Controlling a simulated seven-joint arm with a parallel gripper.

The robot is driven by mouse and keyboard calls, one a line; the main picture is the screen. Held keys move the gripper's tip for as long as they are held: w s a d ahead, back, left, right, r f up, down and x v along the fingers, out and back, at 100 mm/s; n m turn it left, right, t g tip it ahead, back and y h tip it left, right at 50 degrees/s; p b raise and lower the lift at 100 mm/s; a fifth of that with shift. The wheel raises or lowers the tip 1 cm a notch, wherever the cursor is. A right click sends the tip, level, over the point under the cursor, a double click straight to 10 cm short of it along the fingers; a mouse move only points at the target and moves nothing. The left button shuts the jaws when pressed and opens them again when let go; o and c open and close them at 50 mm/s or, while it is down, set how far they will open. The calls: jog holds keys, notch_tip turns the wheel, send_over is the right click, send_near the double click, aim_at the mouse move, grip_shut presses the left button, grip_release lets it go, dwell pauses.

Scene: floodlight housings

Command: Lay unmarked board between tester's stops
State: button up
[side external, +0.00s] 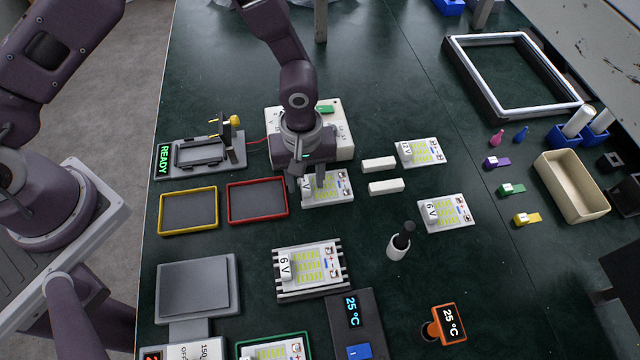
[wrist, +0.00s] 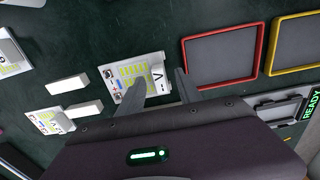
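The tester (side external: 238,160) stands at the back left, with a lit READY display, a grey bed between stops and a yellow knob; the bed looks empty. My gripper (side external: 312,184) is low over a white board with yellow cells (side external: 340,188). In the wrist view my open fingers (wrist: 163,92) straddle the board's white end block (wrist: 157,76), which shows a V. One finger is over the cells, the other just past the board's end. Contact is unclear. Other boards lie at the right (side external: 420,153) and (side external: 455,212). I cannot tell which board is unmarked.
Empty yellow (side external: 162,212) and red (side external: 229,203) trays lie left of the board. Two white bars (side external: 379,164) lie to its right. A 6 V board sits on a ribbed block (side external: 310,296). A black-topped white cylinder (side external: 398,248) stands nearby. A green-rimmed tray (side external: 307,340) holds another board.

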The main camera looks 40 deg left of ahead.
grip_shut()
notch_tip(320, 180, up, 10)
notch_tip(320, 180, up, 6)
send_over(183, 156)
notch_tip(183, 156, down, 15)
jog(key=shift+d+f, duration=0.1)
jog(key=shift+f, duration=0.1)
dwell(0.4)
